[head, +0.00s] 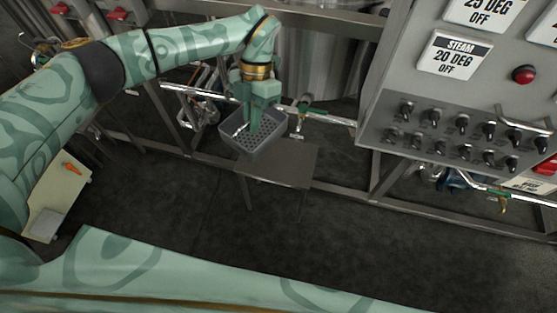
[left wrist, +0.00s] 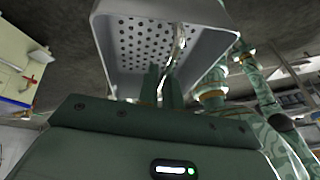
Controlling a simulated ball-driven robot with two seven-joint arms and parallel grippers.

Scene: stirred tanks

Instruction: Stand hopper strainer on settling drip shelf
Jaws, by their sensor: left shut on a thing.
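The hopper strainer (head: 268,151) is a grey, open-topped box with a perforated floor. My left gripper (head: 253,128) reaches down into it and is shut on it. In the left wrist view the strainer (left wrist: 180,9) fills the top middle, with my left fingertips (left wrist: 162,82) at a shiny metal piece inside it. The settling drip shelf (head: 290,168) looks to be the small flat grey stand in the middle of the head view. The strainer overlaps its back left part in the picture; I cannot tell whether they touch. My right gripper is out of view.
A pipe with green fittings (head: 325,116) runs behind the shelf. A grey control panel (head: 385,105) with switches stands at the right. A pale cabinet (head: 70,185) with an orange handle stands at the left. The dark floor in front is clear.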

